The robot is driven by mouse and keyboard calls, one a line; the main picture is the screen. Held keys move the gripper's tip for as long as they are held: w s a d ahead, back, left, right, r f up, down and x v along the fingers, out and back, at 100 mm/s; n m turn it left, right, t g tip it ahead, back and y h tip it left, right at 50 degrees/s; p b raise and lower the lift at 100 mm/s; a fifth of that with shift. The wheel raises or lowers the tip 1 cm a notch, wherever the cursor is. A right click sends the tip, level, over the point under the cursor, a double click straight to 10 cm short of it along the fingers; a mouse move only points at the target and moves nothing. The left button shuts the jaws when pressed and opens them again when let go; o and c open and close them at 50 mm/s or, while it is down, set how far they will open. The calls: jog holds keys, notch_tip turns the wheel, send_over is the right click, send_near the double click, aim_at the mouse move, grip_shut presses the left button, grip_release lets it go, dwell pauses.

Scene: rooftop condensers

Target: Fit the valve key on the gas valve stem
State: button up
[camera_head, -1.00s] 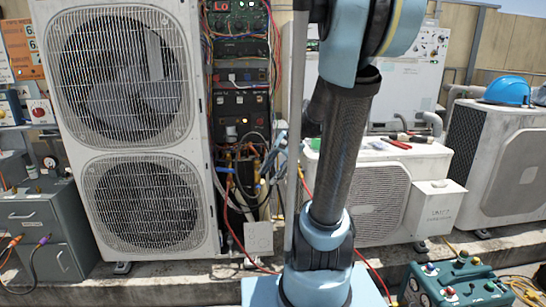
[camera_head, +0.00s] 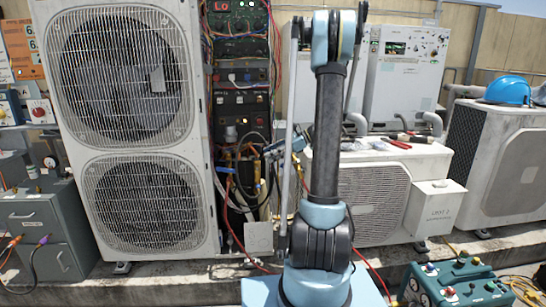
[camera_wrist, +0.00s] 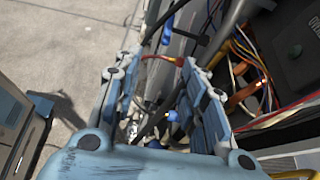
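My gripper (camera_wrist: 158,66) reaches in among pipes and cables, and its two blue-grey fingers stand apart in the wrist view. A red hose with a metal fitting (camera_wrist: 180,61) passes near the fingertips; I see nothing clearly clamped between the fingers. A blue cap (camera_wrist: 172,115) shows low between them, and another blue part (camera_wrist: 167,32) lies beyond. In the head view my gripper (camera_head: 274,146) is small, beside the valve and hose cluster (camera_head: 245,165) right of the tall condenser. I cannot pick out the valve key or the gas valve stem for certain.
The tall two-fan condenser (camera_head: 137,150) stands left of the wiring rack (camera_head: 240,85). A lower condenser (camera_head: 375,200) is at right, with red-handled tools (camera_head: 397,143) on top. Loose cables crowd the gripper's right side in the wrist view. Bare floor (camera_wrist: 65,45) shows at left.

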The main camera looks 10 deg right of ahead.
jog(key=w, duration=0.1)
send_near(227, 166)
jog(key=s+a+f, duration=0.3)
jog(key=a+f, duration=0.1)
jog(key=shift+a+f+m+y, duration=0.2)
jog(key=shift+m+y, duration=0.2)
dwell(0.3)
jog(key=c, duration=0.8)
grip_shut()
